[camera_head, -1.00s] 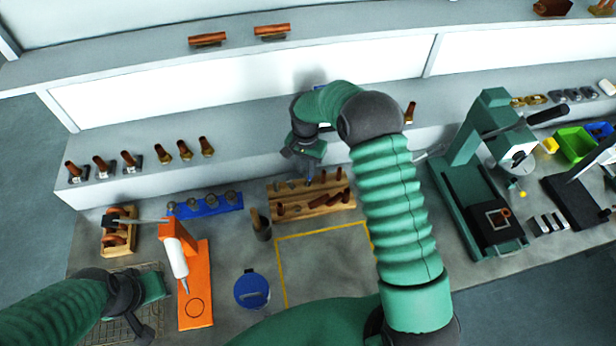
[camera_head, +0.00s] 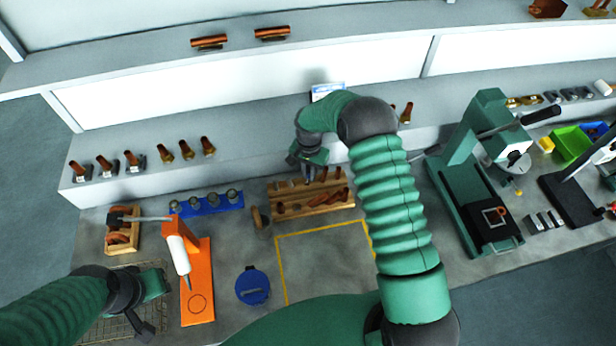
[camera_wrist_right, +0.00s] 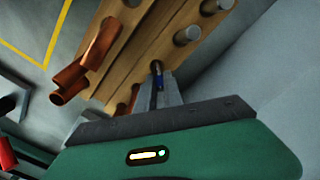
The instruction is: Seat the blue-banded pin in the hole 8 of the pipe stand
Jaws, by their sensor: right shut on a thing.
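The wooden pipe stand (camera_head: 312,208) lies on the bench behind the yellow-outlined square and holds several copper pipe pieces. Its wood (camera_wrist_right: 128,62) also shows in the right wrist view, with several grey pins standing in its row. My right gripper (camera_head: 309,174) is over the stand's back edge, pointing down. In the right wrist view it is shut on the blue-banded pin (camera_wrist_right: 159,82). The pin's end is close to the wood; I cannot tell whether it is in a hole. Hole numbers are not readable. My left gripper (camera_head: 145,308) is low at left over a wire mesh; its jaws are unclear.
A dark cup (camera_head: 262,222) stands just left of the stand. A blue rack (camera_head: 208,205) with grey fittings, an orange stand (camera_head: 197,285) and a blue round tin (camera_head: 252,287) are farther left. A green press (camera_head: 468,185) stands at right. The yellow-outlined square is clear.

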